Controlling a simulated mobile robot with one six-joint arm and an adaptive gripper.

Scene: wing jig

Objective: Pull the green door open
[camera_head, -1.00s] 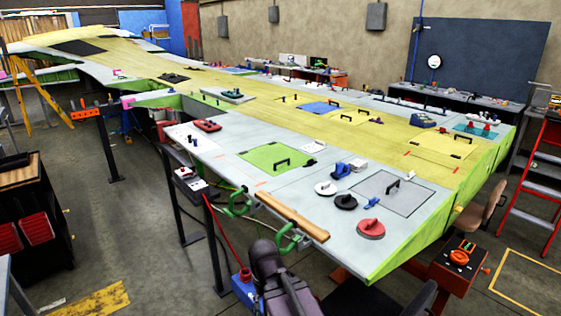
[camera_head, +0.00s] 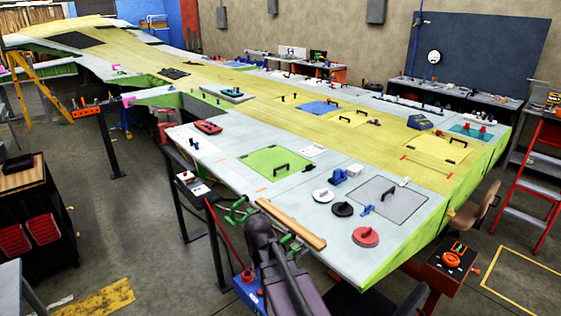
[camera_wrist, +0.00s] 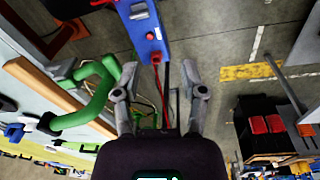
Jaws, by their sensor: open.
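The green door (camera_head: 278,160) is a square light-green panel in the pale wing surface. In the head view my dark arm stands by the near edge, short of the door, and the gripper itself cannot be made out. The door does not show clearly in the wrist view.
A green clamp (camera_wrist: 88,105) and a wooden strip (camera_wrist: 58,92) lie close to the left of my gripper; the strip (camera_head: 290,222) runs along the wing's near edge. Black, white and red discs and a grey hatch (camera_head: 390,205) are right of the door. Red parts (camera_head: 208,127) are left.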

